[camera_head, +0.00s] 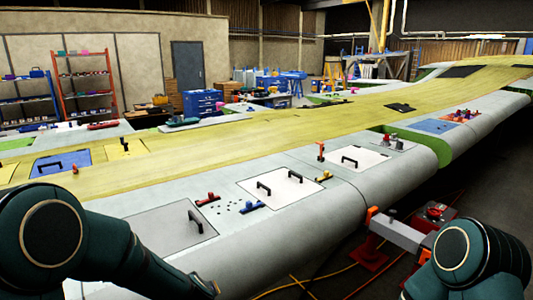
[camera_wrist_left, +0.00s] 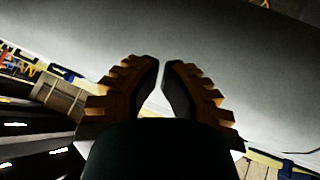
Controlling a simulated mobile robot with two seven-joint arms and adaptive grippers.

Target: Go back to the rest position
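My left arm (camera_head: 95,245) comes in at the lower left of the head view; its gripper is not clear there. In the left wrist view my left gripper (camera_wrist_left: 161,64) shows two ribbed fingers with dark pads. Their tips nearly meet, with only a thin gap and nothing between them. A plain grey surface (camera_wrist_left: 230,55) lies beyond the fingertips. My right arm (camera_head: 470,260) shows at the lower right of the head view, and its gripper is out of the picture.
A long wing (camera_head: 270,255) with a yellow-green upper skin crosses the view. A grey panel (camera_head: 170,228) and white panels (camera_head: 285,187) with black handles lie on it. A red tool (camera_head: 208,199) and a blue tool (camera_head: 252,207) lie nearby. A clamp-like fixture (camera_head: 400,230) stands beside the edge; cables cross the floor.

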